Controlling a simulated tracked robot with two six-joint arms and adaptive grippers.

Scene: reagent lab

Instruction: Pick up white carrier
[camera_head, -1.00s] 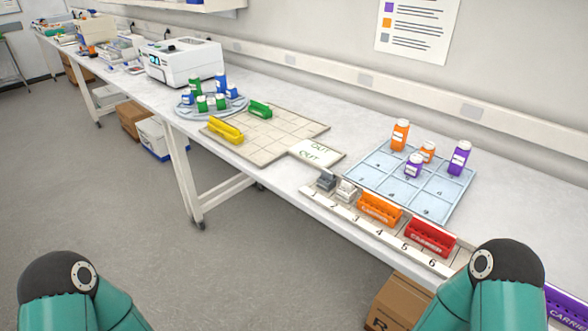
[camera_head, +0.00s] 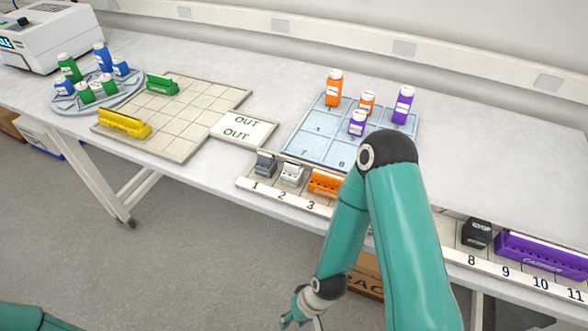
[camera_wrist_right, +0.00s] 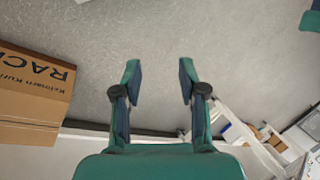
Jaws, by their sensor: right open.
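The white carrier (camera_head: 291,173) is a small light block at number 2 of the numbered rail (camera_head: 318,205), near the table's front edge. It stands between a dark grey block (camera_head: 265,163) at 1 and an orange carrier (camera_head: 325,183) at 3. My right gripper (camera_head: 300,318) hangs low in front of the table, below and apart from the white carrier. In the right wrist view the right gripper (camera_wrist_right: 158,75) is open, with only floor between its fingers. My left gripper is out of view.
My right arm hides part of the rail. A black block (camera_head: 477,233) and a purple carrier (camera_head: 545,254) sit at its right. A blue tray (camera_head: 305,140) with several bottles lies behind. A cardboard box (camera_wrist_right: 30,97) stands on the floor.

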